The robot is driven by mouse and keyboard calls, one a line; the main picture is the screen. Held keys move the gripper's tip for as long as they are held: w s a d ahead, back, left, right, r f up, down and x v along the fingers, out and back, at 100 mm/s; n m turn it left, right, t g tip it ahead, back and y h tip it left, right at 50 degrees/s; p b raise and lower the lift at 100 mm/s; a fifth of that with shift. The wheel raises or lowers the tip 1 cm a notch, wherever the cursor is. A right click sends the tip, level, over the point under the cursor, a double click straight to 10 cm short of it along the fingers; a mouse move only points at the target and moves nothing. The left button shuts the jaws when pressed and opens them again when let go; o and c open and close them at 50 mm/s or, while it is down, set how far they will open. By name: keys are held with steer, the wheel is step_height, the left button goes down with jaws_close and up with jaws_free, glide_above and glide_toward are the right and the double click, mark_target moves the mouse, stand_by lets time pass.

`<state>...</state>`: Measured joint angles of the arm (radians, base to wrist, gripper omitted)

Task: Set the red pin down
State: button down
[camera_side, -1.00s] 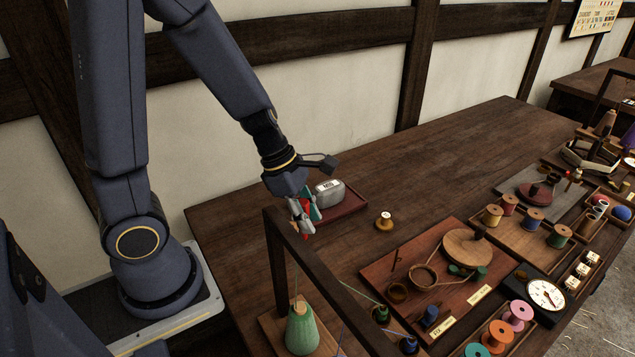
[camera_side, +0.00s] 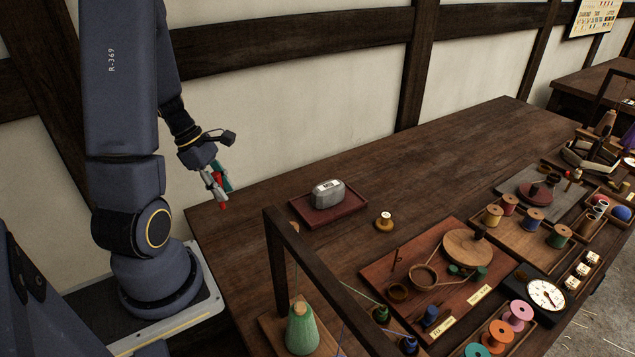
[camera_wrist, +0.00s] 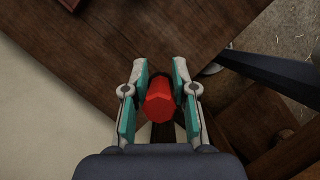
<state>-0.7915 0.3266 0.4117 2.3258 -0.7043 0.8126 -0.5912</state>
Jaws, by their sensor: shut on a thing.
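My gripper (camera_side: 220,190) is shut on the red pin (camera_side: 223,205) and holds it above the near left corner of the table, at the wall side. In the wrist view the red pin (camera_wrist: 159,102) sits between the two teal-padded fingers of my gripper (camera_wrist: 160,85), its faceted red end facing the camera. In the side view only the lower tip and part of the pin's side show; the fingers hide the rest. The pin is apart from the tabletop (camera_side: 230,230).
A dark red tray (camera_side: 350,207) holding a grey weight (camera_side: 327,194) stands to the right. The tabletop's left end is clear.

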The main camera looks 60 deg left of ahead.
steer(key=shift+w+a+f, duration=0.95)
steer(key=shift+w+f, duration=0.4)
steer(key=shift+f, duration=0.5)
steer(key=shift+w+a+f, duration=0.95)
steer(key=shift+w+f, duration=0.4)
steer(key=shift+f, duration=0.55)
steer(key=shift+w+a+f, duration=0.95)
steer(key=shift+w+f, duration=0.4)
steer(key=shift+f, duration=0.5)
steer(key=c, duration=0.9)
jaws_free()
steer(key=shift+f, duration=0.15)
